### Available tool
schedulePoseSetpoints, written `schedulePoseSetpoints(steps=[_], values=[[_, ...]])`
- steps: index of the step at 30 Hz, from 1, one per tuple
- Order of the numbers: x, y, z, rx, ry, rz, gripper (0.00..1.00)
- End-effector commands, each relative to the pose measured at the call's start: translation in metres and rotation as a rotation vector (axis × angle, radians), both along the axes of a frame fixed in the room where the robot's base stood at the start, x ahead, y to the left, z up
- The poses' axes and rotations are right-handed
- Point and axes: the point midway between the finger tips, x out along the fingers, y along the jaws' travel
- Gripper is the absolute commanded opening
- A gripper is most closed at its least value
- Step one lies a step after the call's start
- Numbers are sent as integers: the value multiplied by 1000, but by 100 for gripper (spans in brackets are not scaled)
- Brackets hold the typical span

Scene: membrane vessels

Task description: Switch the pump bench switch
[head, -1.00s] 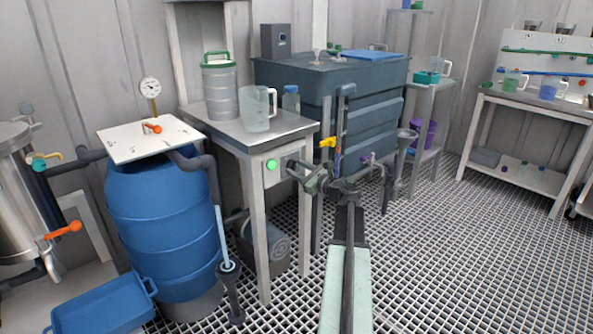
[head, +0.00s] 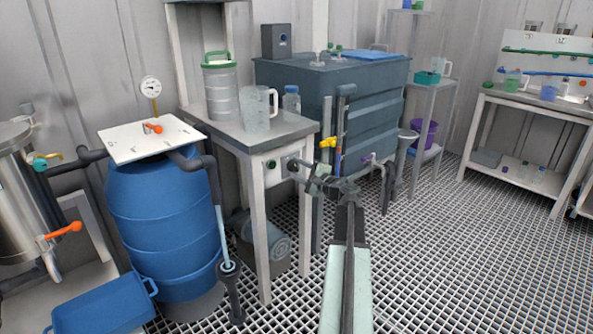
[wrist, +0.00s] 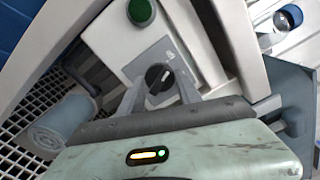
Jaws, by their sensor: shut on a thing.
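The pump bench switch is a dark rotary knob (wrist: 158,77) on a grey plate on the bench's front panel. My gripper (wrist: 160,84) has one finger on each side of the knob and is shut on it. In the head view my gripper (head: 298,165) reaches the right part of the panel and hides most of the knob. A round green lamp (wrist: 141,12) sits beside the switch on the same panel. The lamp (head: 271,164) looks dark green and unlit in the head view.
The bench top (head: 250,132) carries a grey can (head: 220,92), a clear jug (head: 254,104) and a bottle. A pump (head: 262,240) lies below. A blue barrel (head: 160,225) stands left, a dark tank (head: 372,105) right. The grating floor at right is clear.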

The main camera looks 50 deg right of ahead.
Motion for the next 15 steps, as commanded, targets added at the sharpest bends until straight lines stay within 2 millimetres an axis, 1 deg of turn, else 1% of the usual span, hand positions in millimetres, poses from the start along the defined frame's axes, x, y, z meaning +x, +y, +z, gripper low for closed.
schedulePoseSetpoints(steps=[6,15], values=[[2,0,1,-91,4,1,0],[1,0,1,-138,7,0,0]])
